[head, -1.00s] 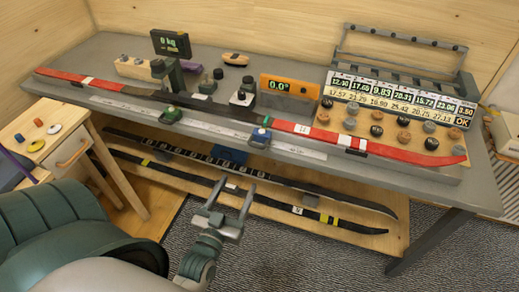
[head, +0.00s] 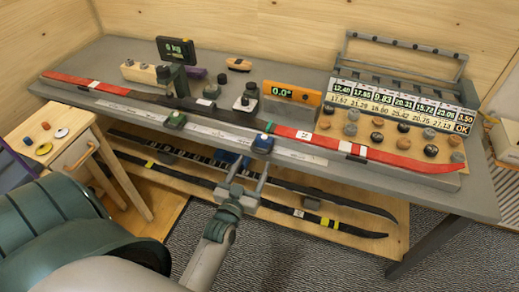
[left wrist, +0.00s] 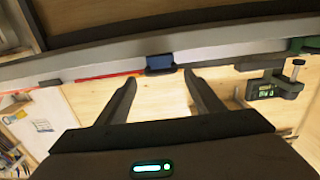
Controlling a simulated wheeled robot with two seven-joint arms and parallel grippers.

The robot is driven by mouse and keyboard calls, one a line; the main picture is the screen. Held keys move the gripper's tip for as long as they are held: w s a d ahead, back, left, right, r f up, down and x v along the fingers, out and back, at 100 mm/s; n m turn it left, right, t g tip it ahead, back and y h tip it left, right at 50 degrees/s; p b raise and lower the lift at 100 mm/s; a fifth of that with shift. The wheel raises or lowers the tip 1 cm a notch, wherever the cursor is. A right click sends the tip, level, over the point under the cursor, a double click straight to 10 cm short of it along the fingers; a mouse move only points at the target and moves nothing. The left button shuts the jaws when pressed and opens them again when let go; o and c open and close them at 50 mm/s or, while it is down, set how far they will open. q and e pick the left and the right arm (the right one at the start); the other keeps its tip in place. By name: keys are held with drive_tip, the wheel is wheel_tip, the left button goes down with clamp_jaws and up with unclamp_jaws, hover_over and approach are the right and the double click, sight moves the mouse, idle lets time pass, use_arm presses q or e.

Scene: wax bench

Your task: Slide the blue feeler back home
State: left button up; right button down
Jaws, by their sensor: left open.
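The blue feeler (head: 262,143) sits on the pale steel rail (head: 215,131) along the front of the bench. It has a green piece at its upper side. In the left wrist view the blue feeler (left wrist: 160,64) shows ahead, between the lines of my fingers. My left gripper (head: 249,172) is open and empty, in front of the bench edge and just below the feeler, apart from it. It also shows in the left wrist view (left wrist: 160,76). A green feeler (head: 176,120) sits on the same rail further left. My right gripper is not in view.
A red and black ski (head: 380,157) lies along the bench behind the rail. An orange level display (head: 291,92) and a board of round weights (head: 400,130) stand behind. A lower shelf holds dark skis (head: 330,203). A small drawer table (head: 75,150) stands left.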

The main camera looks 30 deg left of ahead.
sight(256, 151)
use_arm(q)
drive_tip(key=shift+p+x, duration=0.6)
drive_tip(key=shift+x, duration=2.8)
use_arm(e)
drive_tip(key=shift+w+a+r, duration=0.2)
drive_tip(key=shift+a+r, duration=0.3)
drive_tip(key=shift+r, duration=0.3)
use_arm(q)
drive_tip(key=shift+d, duration=0.1)
